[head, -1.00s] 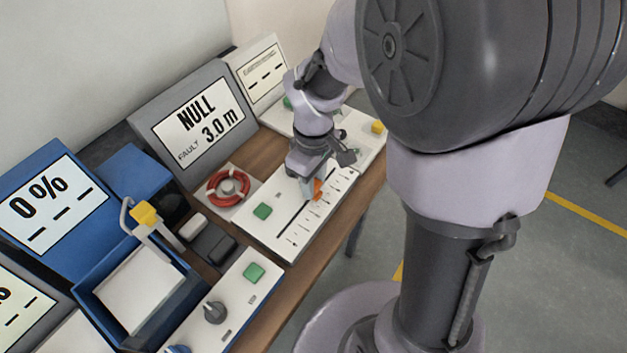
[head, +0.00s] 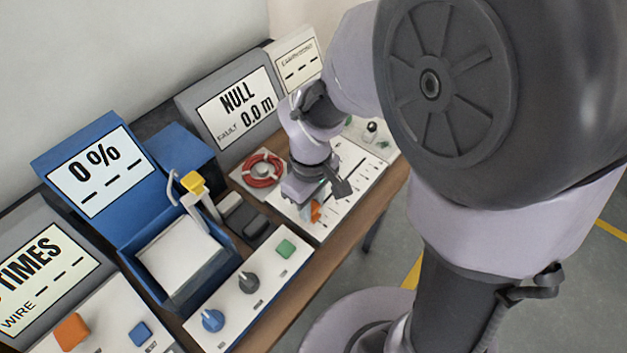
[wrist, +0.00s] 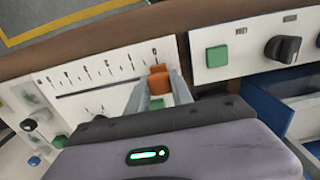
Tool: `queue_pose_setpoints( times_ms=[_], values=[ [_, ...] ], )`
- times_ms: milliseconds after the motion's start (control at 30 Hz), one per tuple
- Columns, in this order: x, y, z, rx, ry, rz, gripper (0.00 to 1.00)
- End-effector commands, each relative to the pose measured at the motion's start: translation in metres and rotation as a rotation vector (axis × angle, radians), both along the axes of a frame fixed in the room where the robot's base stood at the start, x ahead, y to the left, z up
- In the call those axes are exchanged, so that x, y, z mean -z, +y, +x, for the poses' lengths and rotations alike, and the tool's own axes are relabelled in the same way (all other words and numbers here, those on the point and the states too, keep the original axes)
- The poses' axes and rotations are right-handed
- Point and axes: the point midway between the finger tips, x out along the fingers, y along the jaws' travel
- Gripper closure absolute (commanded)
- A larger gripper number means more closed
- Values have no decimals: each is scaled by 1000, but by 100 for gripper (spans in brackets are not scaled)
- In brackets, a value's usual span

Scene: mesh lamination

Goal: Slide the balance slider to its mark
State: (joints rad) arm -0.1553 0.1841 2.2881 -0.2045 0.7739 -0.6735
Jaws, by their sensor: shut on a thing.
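The balance slider has an orange knob (head: 315,211) that rides in a dark straight slot on a white panel (head: 339,203). My gripper (head: 308,209) is over the panel with its fingers around the knob. In the wrist view the orange knob (wrist: 158,79) sits between the two grey fingertips of my gripper (wrist: 158,90), at the right end of the slot. Short tick lines with small labels run along the slot; I cannot tell which one is the mark. The display (head: 240,105) behind the panel reads NULL, FAULT 0.0 m. A green button (wrist: 182,99) is partly hidden behind the fingers.
A red ring on a white plate (head: 262,169) lies left of my gripper. A blue box with a yellow-topped lever (head: 193,182) stands farther left. A white panel with knobs and a green button (head: 287,248) is nearby. The table edge runs along the front.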

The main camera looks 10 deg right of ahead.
Motion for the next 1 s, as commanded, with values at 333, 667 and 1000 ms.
queue_pose_setpoints(
  times_ms=[333,667,1000],
  values=[
    [1,2,-3,3,7,3,59],
    [0,1,-2,3,5,1,51],
    [-92,1,0,3,0,3,51]
  ],
)
